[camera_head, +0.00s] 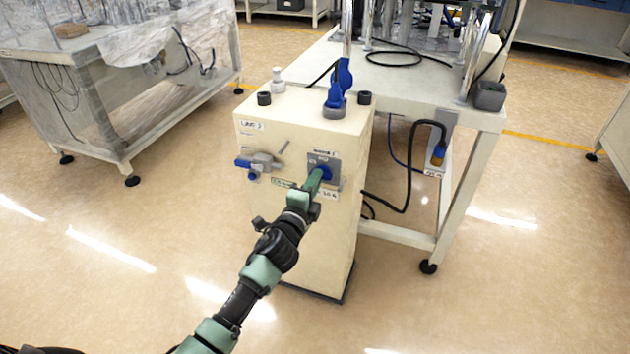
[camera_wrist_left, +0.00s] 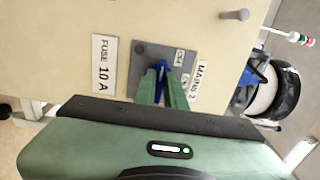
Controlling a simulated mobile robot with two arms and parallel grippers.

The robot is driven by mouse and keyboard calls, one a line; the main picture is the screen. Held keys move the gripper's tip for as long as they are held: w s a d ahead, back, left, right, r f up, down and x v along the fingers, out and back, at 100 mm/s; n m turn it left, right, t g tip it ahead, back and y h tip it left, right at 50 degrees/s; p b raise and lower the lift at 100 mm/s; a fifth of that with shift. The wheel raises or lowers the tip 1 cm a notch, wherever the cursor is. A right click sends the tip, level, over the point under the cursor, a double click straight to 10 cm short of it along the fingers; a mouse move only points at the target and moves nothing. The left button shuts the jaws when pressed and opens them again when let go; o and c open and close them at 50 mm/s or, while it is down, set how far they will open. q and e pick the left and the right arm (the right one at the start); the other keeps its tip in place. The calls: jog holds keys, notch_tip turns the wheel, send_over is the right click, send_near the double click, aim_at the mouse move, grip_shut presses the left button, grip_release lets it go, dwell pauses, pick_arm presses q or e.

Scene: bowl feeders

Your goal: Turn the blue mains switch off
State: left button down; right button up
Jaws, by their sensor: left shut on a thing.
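The blue mains switch (camera_head: 325,170) is on a grey plate on the front of a cream cabinet (camera_head: 335,235). It also shows in the left wrist view (camera_wrist_left: 162,68), between the fingertips, beside a label that reads MAINS 2. My left gripper (camera_head: 316,181) reaches the switch from the front and is shut on its handle. The green fingers (camera_wrist_left: 161,88) hide much of the handle, so I cannot tell which setting it points to. My right gripper is not in view.
A grey and blue valve-like fitting (camera_head: 259,162) sits left of the switch on the same face. A metal peg (camera_wrist_left: 234,15) sticks out near it. A white table (camera_head: 415,80) with hanging black cables stands to the right. The floor in front is clear.

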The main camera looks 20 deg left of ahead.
pick_arm(q)
jog(key=shift+r, duration=0.1)
jog(key=c, duration=1.5)
grip_release()
jog(key=shift+w+d, duration=0.1)
